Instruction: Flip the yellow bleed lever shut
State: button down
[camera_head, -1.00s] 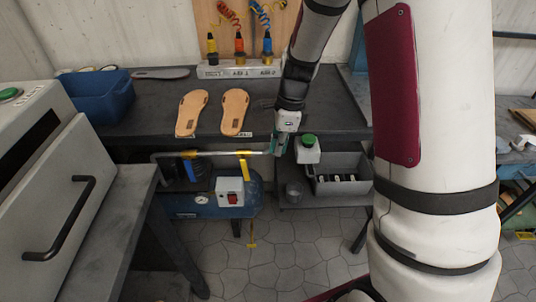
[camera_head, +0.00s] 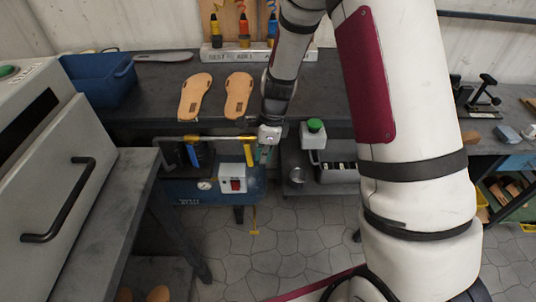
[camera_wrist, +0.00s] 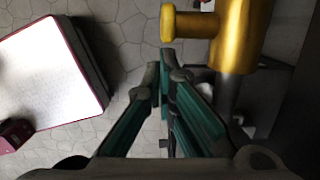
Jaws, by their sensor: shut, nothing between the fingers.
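A yellow part (camera_head: 249,150), which looks like the bleed lever, hangs down from the grey pipe above the blue compressor tank. In the wrist view a large yellow fitting with a stubby side knob (camera_wrist: 240,35) fills the upper right, on a grey stem. My gripper (camera_head: 266,156) is just right of the yellow part in the head view. In the wrist view my gripper (camera_wrist: 160,75) has its teal-sided fingers together and empty, below and left of the yellow fitting. I cannot tell whether they touch.
The blue tank (camera_head: 190,192) carries a white switch box (camera_head: 236,178) with a red switch. The workbench (camera_head: 150,95) with sandal soles is above. A grey bin (camera_head: 335,170) and green button box (camera_head: 314,130) are right. A grey side table (camera_head: 105,215) stands left.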

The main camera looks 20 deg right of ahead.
jog(key=shift+a, duration=0.1)
jog(key=shift+w+a+f, duration=0.15)
jog(key=shift+a+f, duration=0.1)
jog(key=shift+a, duration=0.25)
